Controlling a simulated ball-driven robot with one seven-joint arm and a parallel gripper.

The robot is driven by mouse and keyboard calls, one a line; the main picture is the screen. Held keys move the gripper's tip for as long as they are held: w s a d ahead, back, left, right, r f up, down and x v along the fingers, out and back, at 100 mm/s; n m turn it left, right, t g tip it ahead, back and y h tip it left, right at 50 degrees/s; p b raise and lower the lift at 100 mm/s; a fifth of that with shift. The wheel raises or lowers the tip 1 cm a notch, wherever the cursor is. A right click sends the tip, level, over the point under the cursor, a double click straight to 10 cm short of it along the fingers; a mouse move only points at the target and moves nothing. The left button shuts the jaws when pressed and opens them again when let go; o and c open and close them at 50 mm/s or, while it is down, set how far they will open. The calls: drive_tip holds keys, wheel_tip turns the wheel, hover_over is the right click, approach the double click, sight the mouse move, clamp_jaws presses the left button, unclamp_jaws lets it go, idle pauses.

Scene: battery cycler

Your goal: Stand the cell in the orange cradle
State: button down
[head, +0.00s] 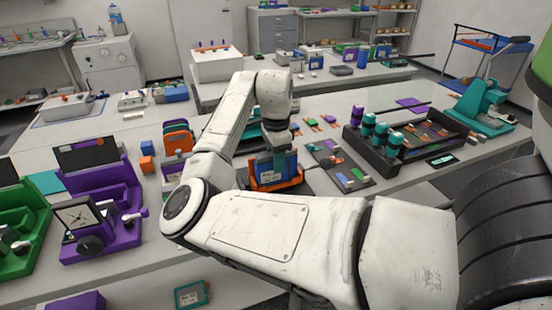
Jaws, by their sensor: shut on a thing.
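The blue cell (266,167) with a pale label is upright at the middle of the bench in the head view. The orange cradle (268,186) is right at its lower end, with orange showing below and beside the cell. I cannot tell whether the cell rests on the cradle's floor or hangs slightly above it. My gripper (277,148) points down over the cradle and is shut on the upper part of the cell. The fingertips are small and partly hidden.
A flat tray (342,165) with coloured pieces lies to the right. Beyond it is a dark box (383,160) holding teal and purple cylinders. Purple (100,200) and green machines stand at left.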

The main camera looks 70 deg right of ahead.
drive_tip(key=c, duration=0.8)
unclamp_jaws()
drive_tip(key=shift+f, duration=0.1)
drive_tip(key=shift+o, duration=0.2)
wheel_tip(320, 180, up, 12)
drive_tip(key=shift+r+b, duration=0.2)
drive_tip(key=shift+b, duration=0.1)
